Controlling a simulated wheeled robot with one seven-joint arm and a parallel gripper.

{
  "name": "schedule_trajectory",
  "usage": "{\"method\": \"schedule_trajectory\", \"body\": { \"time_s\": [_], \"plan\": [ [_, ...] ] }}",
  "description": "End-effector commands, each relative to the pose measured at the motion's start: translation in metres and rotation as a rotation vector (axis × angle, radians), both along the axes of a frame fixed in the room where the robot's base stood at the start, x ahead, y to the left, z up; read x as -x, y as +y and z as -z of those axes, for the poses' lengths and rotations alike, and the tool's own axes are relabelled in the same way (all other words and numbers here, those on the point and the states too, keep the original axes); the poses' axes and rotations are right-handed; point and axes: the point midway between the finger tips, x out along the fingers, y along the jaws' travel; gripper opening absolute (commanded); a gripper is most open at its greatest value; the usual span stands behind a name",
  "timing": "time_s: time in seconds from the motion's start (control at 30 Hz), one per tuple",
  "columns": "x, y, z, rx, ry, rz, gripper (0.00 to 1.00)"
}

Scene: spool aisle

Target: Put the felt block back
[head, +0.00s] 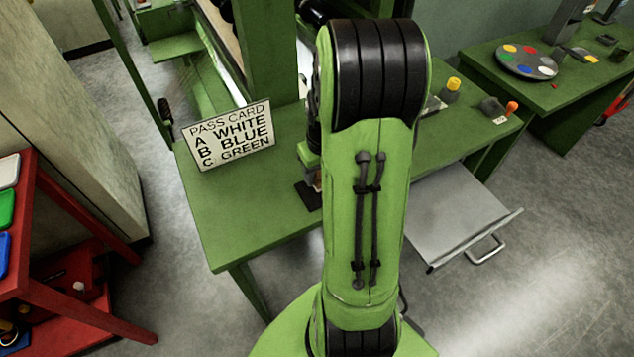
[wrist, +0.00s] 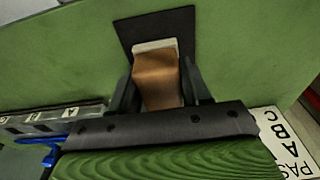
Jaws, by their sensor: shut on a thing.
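In the wrist view the felt block (wrist: 158,82), brown with a pale band at its far end, sits between the two dark fingers of my gripper (wrist: 160,72). The fingers are shut on its sides. A dark square pad (wrist: 178,22) on the green bench lies behind the block in that view; I cannot tell whether the block touches it. In the head view my arm hides most of the gripper and block, and the dark pad (head: 307,196) shows just left of the arm.
A pass card (head: 232,135) reading A white, B blue, C green stands on the green bench (head: 240,220). A grey drawer (head: 455,215) is open at right. A red cart (head: 75,300) stands at left. A lettered strip (wrist: 60,115) lies near the gripper.

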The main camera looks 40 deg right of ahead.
Motion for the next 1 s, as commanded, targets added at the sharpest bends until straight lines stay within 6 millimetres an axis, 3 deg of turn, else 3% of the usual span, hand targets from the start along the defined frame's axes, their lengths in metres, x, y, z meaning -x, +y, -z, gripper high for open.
{"method": "schedule_trajectory", "body": {
  "time_s": [0.2, 0.57, 0.6, 0.7, 0.73, 1.0],
  "plan": [
    [0.000, 0.000, 0.038, -0.002, 0.002, 0.001, 0.19],
    [0.000, 0.000, 0.042, 0.001, -0.001, 0.000, 0.19],
    [0.000, 0.000, 0.041, 0.000, -0.001, 0.000, 0.53],
    [0.000, 0.000, 0.040, 0.000, -0.001, 0.000, 0.69],
    [0.000, 0.000, 0.040, 0.000, -0.001, 0.000, 0.73],
    [0.000, 0.000, 0.039, 0.000, -0.001, 0.000, 0.73]
  ]
}}
